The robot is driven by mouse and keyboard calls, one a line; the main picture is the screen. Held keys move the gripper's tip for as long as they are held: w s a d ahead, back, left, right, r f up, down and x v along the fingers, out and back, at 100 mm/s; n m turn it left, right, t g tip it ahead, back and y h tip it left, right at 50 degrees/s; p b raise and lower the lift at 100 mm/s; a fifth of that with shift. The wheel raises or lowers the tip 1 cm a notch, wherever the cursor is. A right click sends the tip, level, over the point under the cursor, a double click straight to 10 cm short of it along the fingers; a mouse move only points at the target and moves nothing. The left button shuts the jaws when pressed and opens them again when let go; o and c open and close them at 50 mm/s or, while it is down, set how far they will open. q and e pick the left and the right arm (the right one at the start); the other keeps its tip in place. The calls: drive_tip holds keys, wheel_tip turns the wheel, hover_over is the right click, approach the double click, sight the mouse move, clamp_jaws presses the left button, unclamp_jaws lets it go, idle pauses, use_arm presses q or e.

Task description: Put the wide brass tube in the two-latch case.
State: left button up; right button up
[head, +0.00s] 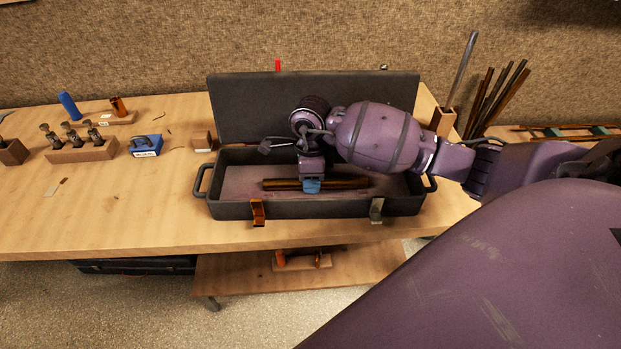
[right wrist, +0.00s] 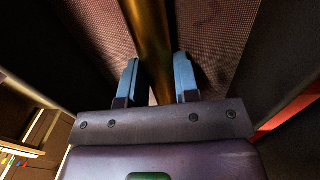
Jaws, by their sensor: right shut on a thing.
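The two-latch case (head: 345,210) stands open on the bench, its dark lid (head: 240,105) raised at the back. A brass latch (head: 258,212) and a duller latch (head: 376,210) hang on its front. A brass tube (head: 345,183) lies lengthwise inside the case's outline; it also shows in the right wrist view (right wrist: 151,35). My right gripper (head: 311,186) is over the case, its blue fingers (right wrist: 157,80) shut on the tube near its middle. Whether the tube touches the case floor I cannot tell. My left gripper is not in view.
Wooden blocks with small tools (head: 85,150), a blue box (head: 146,145) and a blue cylinder (head: 69,106) stand at left. A block with a rod (head: 443,121) stands right of the lid.

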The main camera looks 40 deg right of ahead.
drive_tip(key=shift+f, duration=0.1)
drive_tip(key=o, duration=1)
drive_tip(key=shift+r, duration=0.5)
drive_tip(key=r, duration=0.3)
drive_tip(key=r+p, duration=0.1)
drive_tip(key=r, duration=0.3)
drive_tip(key=w+r, duration=0.1)
drive_tip(key=r, duration=0.3)
drive_tip(key=shift+d+r, duration=0.2)
drive_tip(key=shift+d, duration=0.1)
